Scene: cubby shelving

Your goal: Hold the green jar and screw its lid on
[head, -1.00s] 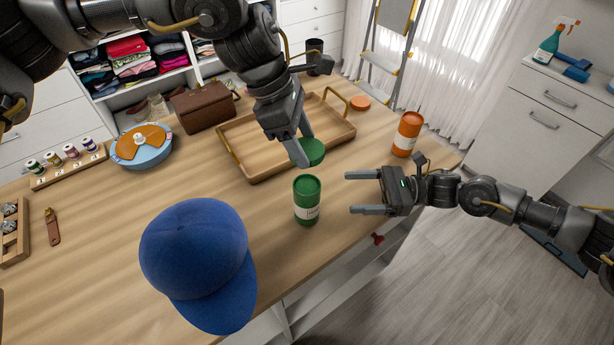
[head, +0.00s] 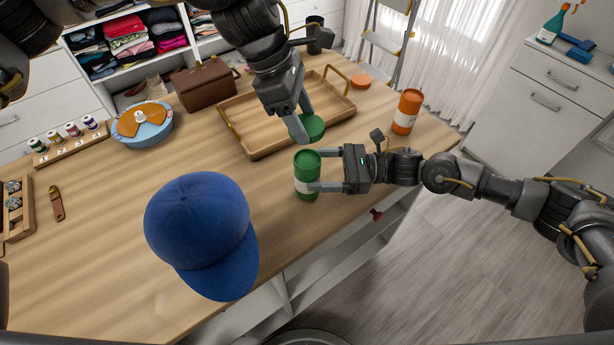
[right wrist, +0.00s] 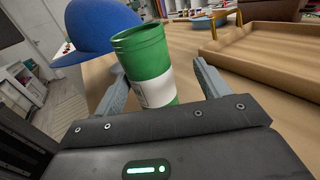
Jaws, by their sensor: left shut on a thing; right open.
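The green jar (head: 306,164) stands upright on the table with a white label; in the right wrist view the jar (right wrist: 146,58) shows an open top. My right gripper (head: 316,170) is open, its fingers on either side of the jar; the right wrist view shows the fingers (right wrist: 162,88) around it, and whether they touch it I cannot tell. My left gripper (head: 303,132) is shut on the green lid (head: 314,127), held behind and slightly above the jar in the head view, apart from it.
A blue cap (head: 198,228) lies left of the jar. A wooden tray (head: 262,150) is behind. An orange jar (head: 407,111) and an orange lid (head: 361,81) stand at the back right. The table's front edge is close to the jar.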

